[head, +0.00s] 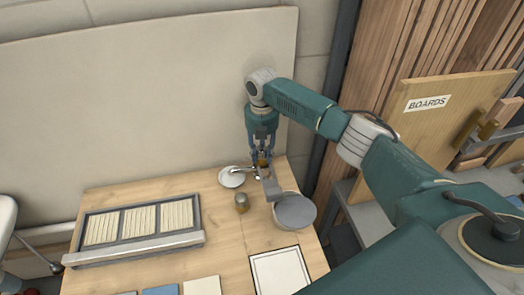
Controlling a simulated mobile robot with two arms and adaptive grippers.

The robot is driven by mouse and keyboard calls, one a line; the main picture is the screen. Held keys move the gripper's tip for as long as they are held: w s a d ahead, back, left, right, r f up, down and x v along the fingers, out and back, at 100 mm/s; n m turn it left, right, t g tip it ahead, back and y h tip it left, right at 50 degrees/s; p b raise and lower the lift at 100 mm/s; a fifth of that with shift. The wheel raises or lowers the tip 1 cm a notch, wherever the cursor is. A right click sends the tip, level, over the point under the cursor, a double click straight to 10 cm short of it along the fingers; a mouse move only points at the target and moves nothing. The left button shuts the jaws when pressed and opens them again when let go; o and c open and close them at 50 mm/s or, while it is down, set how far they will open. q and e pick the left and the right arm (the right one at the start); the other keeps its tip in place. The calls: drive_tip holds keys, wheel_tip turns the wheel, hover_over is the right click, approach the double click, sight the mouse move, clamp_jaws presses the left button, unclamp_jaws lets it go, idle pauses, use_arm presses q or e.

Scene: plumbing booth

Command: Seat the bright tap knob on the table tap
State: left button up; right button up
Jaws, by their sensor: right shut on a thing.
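My right gripper (262,157) points down over the back right of the wooden table. It is shut on a small brassy piece (263,164), which looks like the bright tap knob; the fingers hide much of it. My left gripper is not in view.
A small dark metal knob-like piece (241,202) stands left of the tap. A framed tray (140,242) lies at left, a white-panelled square (280,272) in front. A pale wall rises behind.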

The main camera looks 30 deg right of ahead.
drive_tip(key=o, duration=1.3)
wheel_tip(320, 180, up, 12)
